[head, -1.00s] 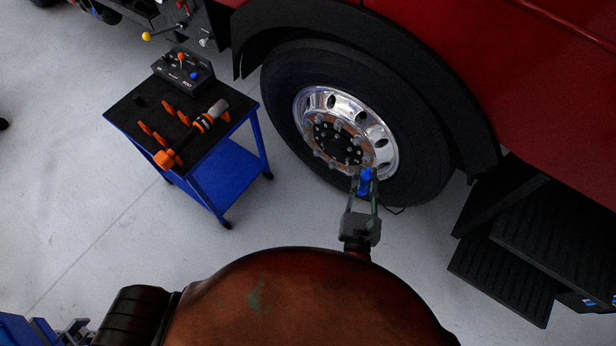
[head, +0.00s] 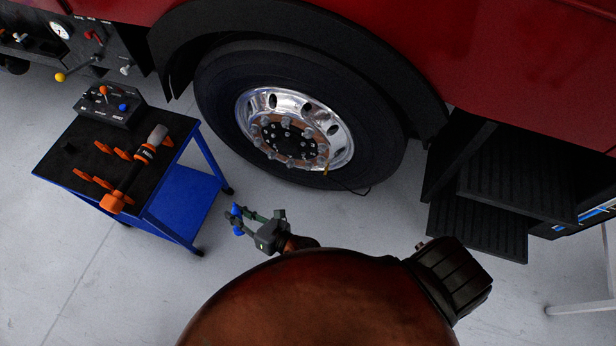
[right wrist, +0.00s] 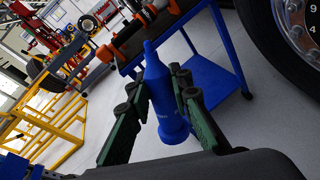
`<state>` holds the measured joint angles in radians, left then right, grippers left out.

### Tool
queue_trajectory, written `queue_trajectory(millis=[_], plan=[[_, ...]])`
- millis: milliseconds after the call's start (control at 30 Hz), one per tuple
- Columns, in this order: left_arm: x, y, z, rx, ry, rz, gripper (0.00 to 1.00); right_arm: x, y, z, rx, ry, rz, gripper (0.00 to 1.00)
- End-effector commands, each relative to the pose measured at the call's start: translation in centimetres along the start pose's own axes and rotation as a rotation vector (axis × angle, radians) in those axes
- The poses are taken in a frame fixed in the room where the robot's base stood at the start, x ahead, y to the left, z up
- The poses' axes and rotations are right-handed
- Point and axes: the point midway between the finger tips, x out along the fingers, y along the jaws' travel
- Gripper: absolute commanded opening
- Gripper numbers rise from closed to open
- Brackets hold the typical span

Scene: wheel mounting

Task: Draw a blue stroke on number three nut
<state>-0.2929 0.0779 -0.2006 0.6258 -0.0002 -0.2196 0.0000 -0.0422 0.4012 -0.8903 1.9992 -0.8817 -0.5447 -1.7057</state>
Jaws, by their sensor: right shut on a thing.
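My right gripper (head: 240,219) is shut on a blue marker (head: 236,210), between the tool cart and the truck wheel. The right wrist view shows the marker (right wrist: 160,95) between the green-black fingers, its narrow tip pointing up and away. The wheel (head: 297,129) has a chrome rim and a hub ringed by several nuts (head: 292,140). The marker is well apart from the nuts. The number three nut cannot be singled out, nor any blue stroke on the nuts. Part of the wheel with the figures 9 and 4 (right wrist: 313,17) shows at the right wrist view's edge. My left gripper is not in view.
A blue cart (head: 180,205) with a black top carries orange holders (head: 103,147), an orange-black tool (head: 138,168) and a control box (head: 108,106). Black truck steps (head: 485,205) stand at right. The floor before the wheel is clear.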

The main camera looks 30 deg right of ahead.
Motion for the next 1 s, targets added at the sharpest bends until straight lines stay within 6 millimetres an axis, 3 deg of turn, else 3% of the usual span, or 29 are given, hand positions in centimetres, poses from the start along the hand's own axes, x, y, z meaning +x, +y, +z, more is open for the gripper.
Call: queue_trajectory(millis=[33,200,400,533,700,800,1000], plan=[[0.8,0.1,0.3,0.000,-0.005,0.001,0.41,0.8,-1.8,-2.9,0.036,0.061,0.025,0.00],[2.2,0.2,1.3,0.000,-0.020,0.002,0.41,1.9,-8.4,-9.9,0.276,0.260,0.051,0.00],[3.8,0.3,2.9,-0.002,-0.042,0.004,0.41,1.9,-18.9,-14.3,0.583,0.418,-0.008,0.00],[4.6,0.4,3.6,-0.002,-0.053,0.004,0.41,1.5,-26.1,-14.7,0.769,0.456,-0.066,0.00],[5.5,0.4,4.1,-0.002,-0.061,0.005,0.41,0.8,-33.9,-13.0,0.953,0.449,-0.131,0.00],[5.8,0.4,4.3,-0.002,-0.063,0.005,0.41,0.4,-37.0,-11.8,1.025,0.434,-0.157,0.00],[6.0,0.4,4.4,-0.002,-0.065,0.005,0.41,0.1,-39.6,-10.3,1.092,0.414,-0.179,0.00]])
